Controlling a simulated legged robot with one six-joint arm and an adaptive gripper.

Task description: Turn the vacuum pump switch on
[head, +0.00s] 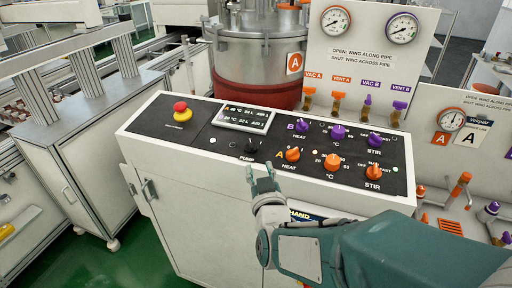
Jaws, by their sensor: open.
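The vacuum pump switch (251,146) is a small black knob above the PUMP label on the sloping black control panel (190,142). A small light spot sits to its left. I cannot tell which way the knob points. My gripper (262,174) is open and empty at the panel's front edge, just below the knob in the picture and apart from it. The knob is not covered by the gripper.
Orange and purple knobs, such as an orange heat knob (292,155), stand close to the right of the switch. A red emergency button (180,108) is at the panel's left. A display (243,117) lies behind the switch. A steel and red vessel (258,65) stands beyond.

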